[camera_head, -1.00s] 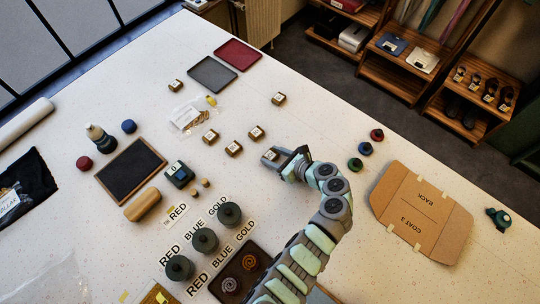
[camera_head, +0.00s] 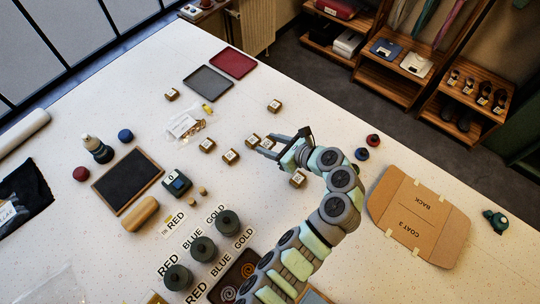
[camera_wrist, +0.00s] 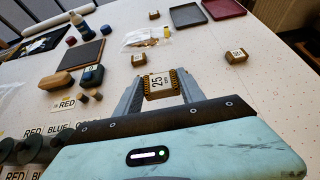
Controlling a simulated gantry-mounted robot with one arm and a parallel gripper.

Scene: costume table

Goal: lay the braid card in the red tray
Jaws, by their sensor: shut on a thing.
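My gripper (camera_head: 271,146) is shut on a small brown braid card (camera_wrist: 160,86) with a white label reading "25". In the wrist view the card sits between both fingers of my gripper (camera_wrist: 158,90). In the head view it is small at the fingertips, close to another card on the table; its height above the table is unclear. The red tray (camera_head: 233,63) lies empty at the far end of the table, beyond my gripper. It also shows at the top of the wrist view (camera_wrist: 223,9).
A grey tray (camera_head: 208,83) lies beside the red tray, on its near left. Several similar cards stand about, one (camera_head: 274,105) between my gripper and the trays, another (camera_head: 298,179) by my arm. A clear bag (camera_head: 186,125) lies left. Dark pots (camera_head: 203,249) stand nearer.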

